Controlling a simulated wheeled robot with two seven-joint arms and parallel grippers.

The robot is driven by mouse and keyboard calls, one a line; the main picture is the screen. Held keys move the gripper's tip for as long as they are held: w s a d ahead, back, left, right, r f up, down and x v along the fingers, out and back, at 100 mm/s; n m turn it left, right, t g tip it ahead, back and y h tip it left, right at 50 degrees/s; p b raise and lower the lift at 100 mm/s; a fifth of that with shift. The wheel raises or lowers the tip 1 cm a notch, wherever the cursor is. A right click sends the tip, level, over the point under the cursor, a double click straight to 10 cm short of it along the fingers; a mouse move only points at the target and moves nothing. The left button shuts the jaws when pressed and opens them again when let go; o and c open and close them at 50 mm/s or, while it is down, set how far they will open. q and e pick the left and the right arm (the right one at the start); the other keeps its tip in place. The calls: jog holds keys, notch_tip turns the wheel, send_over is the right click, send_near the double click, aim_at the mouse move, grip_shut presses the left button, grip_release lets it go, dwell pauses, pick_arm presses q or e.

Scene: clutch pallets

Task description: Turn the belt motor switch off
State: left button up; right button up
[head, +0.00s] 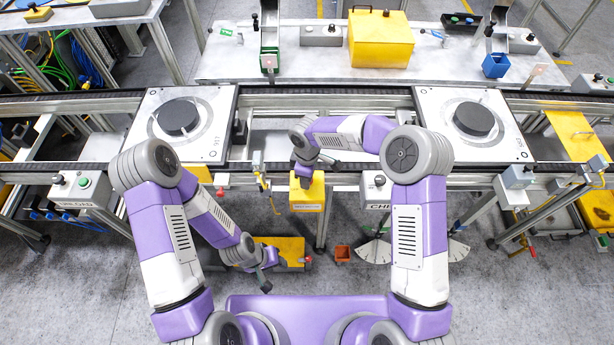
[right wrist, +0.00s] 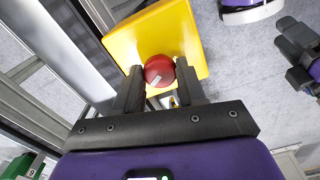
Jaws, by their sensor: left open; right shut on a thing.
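The belt motor switch is a yellow box (head: 308,196) on the near side of the conveyor, with a label on its front. In the right wrist view its yellow face (right wrist: 140,38) carries a round red knob (right wrist: 158,68) with a short white mark at its lower left. My right gripper (head: 304,178) is at the box, and its two fingers (right wrist: 160,88) are shut on the red knob, one on each side. In the head view the knob is hidden by the gripper. My left gripper (head: 265,282) hangs low, open and empty, away from the box.
Two pallets with dark discs, left (head: 212,148) and right (head: 508,148), sit on the conveyor. A grey control box (head: 376,186) is right of the switch.

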jog(key=n, duration=0.5)
jog(key=shift+r+n, duration=0.1)
jog(key=shift+n, duration=0.2)
jog(key=n, duration=0.6)
jog(key=shift+p, duration=0.3)
jog(key=shift+w, duration=0.1)
jog(key=o, duration=1.1)
jog(key=shift+c, duration=0.2)
notch_tip(320, 180, up, 8)
jog(key=shift+f, duration=0.2)
jog(key=shift+s+f, duration=0.1)
jog(key=shift+s, duration=0.1)
